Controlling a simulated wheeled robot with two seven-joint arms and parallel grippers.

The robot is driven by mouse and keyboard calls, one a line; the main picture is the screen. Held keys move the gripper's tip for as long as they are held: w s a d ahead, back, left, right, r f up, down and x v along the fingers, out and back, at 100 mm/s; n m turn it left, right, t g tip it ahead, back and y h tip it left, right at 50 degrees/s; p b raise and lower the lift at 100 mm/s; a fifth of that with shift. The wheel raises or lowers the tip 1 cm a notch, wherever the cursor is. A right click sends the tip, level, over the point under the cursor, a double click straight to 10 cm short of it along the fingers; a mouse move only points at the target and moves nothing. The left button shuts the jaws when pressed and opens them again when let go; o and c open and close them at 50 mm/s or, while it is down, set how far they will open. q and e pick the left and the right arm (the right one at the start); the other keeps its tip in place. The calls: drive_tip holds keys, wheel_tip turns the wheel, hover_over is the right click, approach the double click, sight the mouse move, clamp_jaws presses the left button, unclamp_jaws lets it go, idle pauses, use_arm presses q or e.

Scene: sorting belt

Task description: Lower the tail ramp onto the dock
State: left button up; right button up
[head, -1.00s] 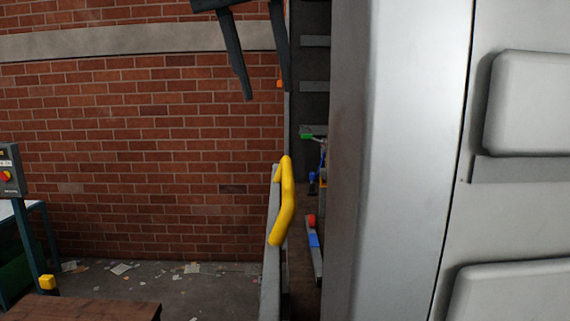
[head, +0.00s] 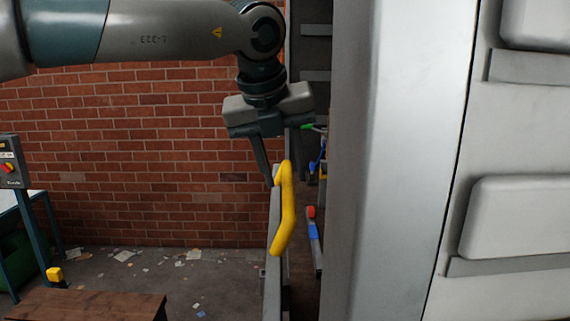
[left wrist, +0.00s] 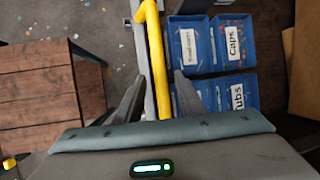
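A narrow grey upright panel (head: 272,290), seen nearly edge-on, carries a yellow bar handle (head: 285,215); it looks like the tail ramp, standing up. The handle also shows in the left wrist view (left wrist: 156,50), running between my fingers. My left gripper (head: 279,180) points down at the handle's upper end. In the left wrist view its fingers (left wrist: 157,90) are spread, one on each side of the handle, with a gap at least on the left. In the head view one finger is largely hidden. A brown planked platform (head: 90,305), possibly the dock, lies at lower left. My right gripper is out of view.
A large grey metal body (head: 400,150) fills the right of the head view, close to the handle. Blue labelled bins (left wrist: 236,43) stand right of the handle in the wrist view. A control box (head: 10,165) is at far left. Littered floor (head: 200,285) lies left of the panel.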

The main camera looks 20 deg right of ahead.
use_arm(q)
drive_tip(key=shift+w+d+f, duration=0.15)
drive_tip(key=shift+f, duration=0.35)
clamp_jaws()
